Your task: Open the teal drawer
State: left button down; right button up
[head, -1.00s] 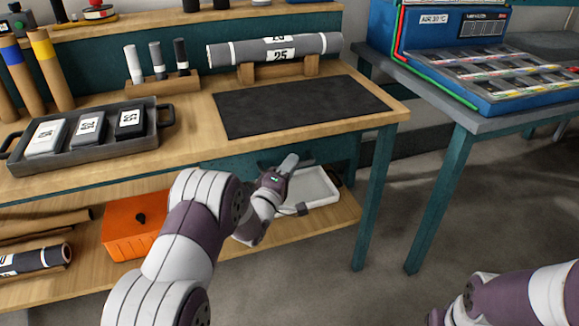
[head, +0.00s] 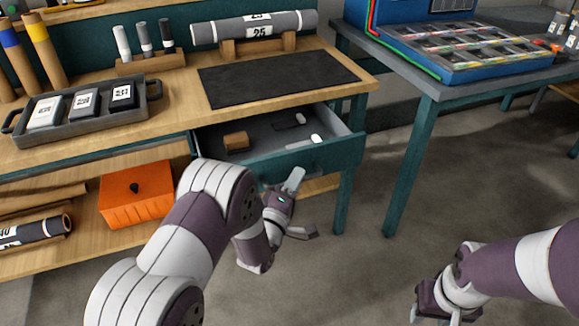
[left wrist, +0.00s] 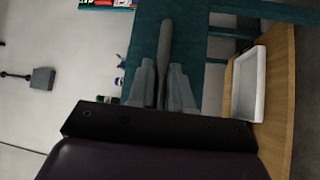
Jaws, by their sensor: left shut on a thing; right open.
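The teal drawer (head: 345,152) stands pulled out under the workbench top, its inside showing in the head view. My left gripper (head: 296,174) is at the drawer's front and is shut on its handle, which the fingers largely hide. The left wrist view shows the closed fingers (left wrist: 165,60) against the teal drawer front (left wrist: 200,40). My right gripper (head: 442,300) is open and empty, low over the floor at the right, away from the drawer.
The drawer holds a brown block (head: 237,141) and a small white piece (head: 316,138). An orange box (head: 137,199) stands on the lower shelf. A white tray (left wrist: 249,85) lies on that shelf in the wrist view. A blue case (head: 450,68) stands on the right table. Floor in front is clear.

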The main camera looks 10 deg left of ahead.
pick_arm(q)
jog(key=shift+s+d, duration=0.5)
jog(key=shift+s, duration=0.25)
jog(key=shift+s+d, duration=0.45)
jog(key=shift+s, duration=0.25)
jog(key=c, duration=1.1)
grip_release()
jog(key=shift+c, duration=0.2)
jog(key=p+v, duration=0.2)
jog(key=v, duration=1)
jog(key=shift+s, duration=0.35)
jog(key=shift+a+f, duration=0.1)
jog(key=shift+f, duration=0.05)
